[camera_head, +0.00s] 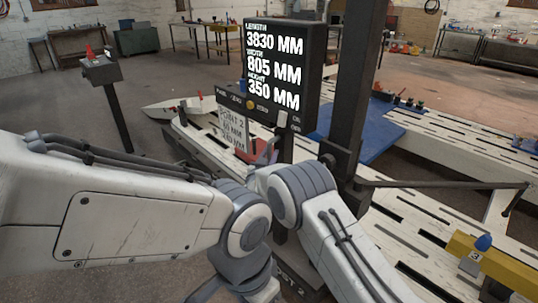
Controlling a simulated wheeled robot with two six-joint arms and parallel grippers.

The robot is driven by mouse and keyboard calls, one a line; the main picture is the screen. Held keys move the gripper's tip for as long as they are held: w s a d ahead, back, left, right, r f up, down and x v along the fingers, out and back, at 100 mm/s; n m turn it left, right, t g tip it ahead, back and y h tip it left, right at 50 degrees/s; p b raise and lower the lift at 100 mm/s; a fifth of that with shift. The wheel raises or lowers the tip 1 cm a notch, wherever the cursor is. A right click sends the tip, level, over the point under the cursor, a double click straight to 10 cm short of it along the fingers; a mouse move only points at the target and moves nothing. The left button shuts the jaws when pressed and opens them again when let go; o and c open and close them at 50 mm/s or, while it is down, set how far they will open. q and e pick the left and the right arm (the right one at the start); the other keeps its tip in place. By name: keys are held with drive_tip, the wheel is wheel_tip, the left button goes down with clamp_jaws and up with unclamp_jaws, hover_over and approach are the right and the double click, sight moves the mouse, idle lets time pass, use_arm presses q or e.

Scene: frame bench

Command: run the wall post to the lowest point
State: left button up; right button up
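A dark upright post (358,80) rises right of the display, with a dark collar (340,158) low on it. A thin bar (440,184) runs right from the post. I cannot tell for sure that this is the wall post. The display (275,66) reads length 3830 MM, width 805 MM, height 350 MM. A card (233,128) below it reads POINT 2, with figures partly blurred. My two arms cross the foreground and hide the post's foot. A small red piece (264,152) shows just above my wrist joints. My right gripper's fingers cannot be made out.
The white slotted bench (420,250) extends right, with a blue mat (365,133) on it. A yellow block (495,262) with a blue knob (483,242) sits at lower right.

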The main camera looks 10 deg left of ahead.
clamp_jaws()
idle(1.4)
